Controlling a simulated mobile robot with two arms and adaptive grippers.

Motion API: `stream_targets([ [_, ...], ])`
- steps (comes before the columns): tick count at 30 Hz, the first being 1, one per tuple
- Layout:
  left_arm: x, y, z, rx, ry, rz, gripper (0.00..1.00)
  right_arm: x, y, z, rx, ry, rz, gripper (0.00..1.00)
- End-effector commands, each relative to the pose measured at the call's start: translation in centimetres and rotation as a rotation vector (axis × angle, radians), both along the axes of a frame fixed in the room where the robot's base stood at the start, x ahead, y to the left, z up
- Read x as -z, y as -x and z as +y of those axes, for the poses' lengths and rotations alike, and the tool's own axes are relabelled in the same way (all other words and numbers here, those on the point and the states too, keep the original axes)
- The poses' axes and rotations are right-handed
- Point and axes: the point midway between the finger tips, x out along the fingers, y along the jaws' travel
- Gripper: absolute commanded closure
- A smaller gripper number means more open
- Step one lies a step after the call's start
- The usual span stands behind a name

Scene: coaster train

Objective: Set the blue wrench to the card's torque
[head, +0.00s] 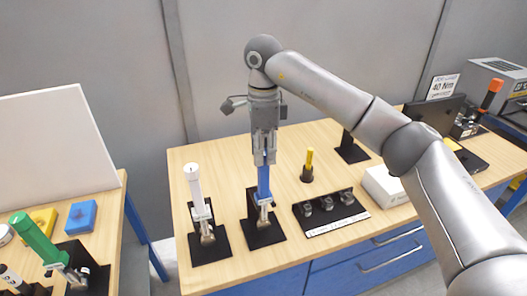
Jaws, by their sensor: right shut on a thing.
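The blue wrench (264,183) stands upright with its head down on a black stand (266,233) on the wooden bench. My right gripper (264,160) points down from above and is shut on the top of the blue wrench's handle. The card (443,86), reading 40 Nm, stands at the back right of the bench. The scale on the blue wrench is too small to read. My left gripper is not in view.
A white wrench (196,190) stands just left of the blue one. A yellow-handled tool (308,165), a black tray (331,211) with sockets and a white box (382,185) are to the right. A green wrench (35,238) is on the left table.

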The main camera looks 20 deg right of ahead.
Motion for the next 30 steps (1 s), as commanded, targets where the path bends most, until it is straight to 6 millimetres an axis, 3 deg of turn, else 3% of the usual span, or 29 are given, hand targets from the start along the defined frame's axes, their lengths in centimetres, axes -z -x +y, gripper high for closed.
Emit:
stream_targets([
  [30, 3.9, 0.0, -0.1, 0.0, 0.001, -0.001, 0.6, 0.1, 0.0, 0.0, 0.938, -0.001, -0.003, 0.95],
])
